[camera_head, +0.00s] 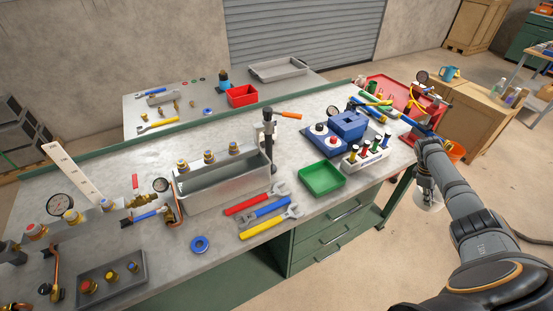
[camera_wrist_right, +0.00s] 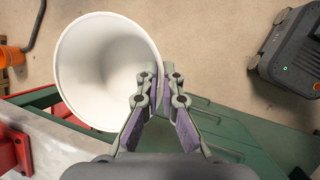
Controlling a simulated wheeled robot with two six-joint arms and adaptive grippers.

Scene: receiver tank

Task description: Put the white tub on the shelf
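The white tub (camera_head: 428,203) hangs from my right gripper (camera_head: 426,186), beyond the right end of the workbench and above the floor. In the right wrist view the tub (camera_wrist_right: 95,65) is empty, with its open mouth toward the camera. My right gripper's fingers (camera_wrist_right: 161,75) are closed together on the tub's rim, one on each side of its wall. My arm partly hides the tub in the head view. My left gripper is not in view. I cannot make out a clear shelf.
The workbench (camera_head: 225,226) is crowded with a metal tank, wrenches, a green tray (camera_head: 321,180) and a blue fixture. A red tray (camera_head: 400,88) and an orange bucket (camera_head: 456,150) are near its right end. Wooden crates (camera_head: 489,100) stand farther right. Floor is open at the lower right.

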